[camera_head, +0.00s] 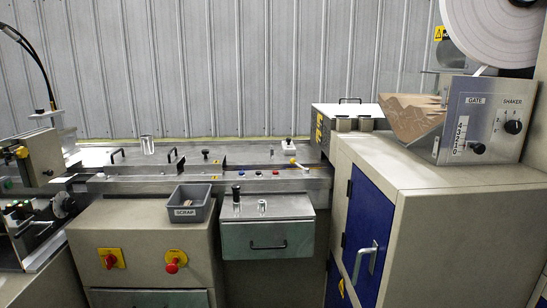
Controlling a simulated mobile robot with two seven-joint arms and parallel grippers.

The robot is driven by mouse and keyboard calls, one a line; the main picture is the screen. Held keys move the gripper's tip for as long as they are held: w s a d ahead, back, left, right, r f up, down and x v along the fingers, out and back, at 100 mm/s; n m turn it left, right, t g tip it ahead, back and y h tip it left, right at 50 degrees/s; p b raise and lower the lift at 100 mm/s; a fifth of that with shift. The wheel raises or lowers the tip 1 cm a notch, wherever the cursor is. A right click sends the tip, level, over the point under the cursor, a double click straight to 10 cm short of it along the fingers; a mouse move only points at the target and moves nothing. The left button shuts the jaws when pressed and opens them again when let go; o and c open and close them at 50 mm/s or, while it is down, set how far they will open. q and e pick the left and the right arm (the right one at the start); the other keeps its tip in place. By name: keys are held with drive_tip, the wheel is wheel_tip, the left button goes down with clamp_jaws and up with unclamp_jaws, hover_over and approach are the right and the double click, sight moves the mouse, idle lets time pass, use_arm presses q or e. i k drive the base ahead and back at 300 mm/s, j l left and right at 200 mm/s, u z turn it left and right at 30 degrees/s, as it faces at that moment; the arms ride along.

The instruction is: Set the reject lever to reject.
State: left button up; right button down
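No label reading "reject" can be made out, so I cannot tell for sure which part is the reject lever. A small lever with a pale yellow ball (293,161) sits at the right end of the conveyor bed. Neither of my grippers is in view.
A grey scrap bin (189,203) sits left of the drawer box. A red knob (172,261) and a red switch on yellow (110,258) are on the front cabinet. The tall cabinet with blue doors (363,237) and gate panel (485,120) stand at right.

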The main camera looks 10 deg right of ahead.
sight(293, 160)
drive_tip(key=i+j+u, duration=0.1)
drive_tip(key=i+u, duration=0.3)
drive_tip(key=i, duration=1.1)
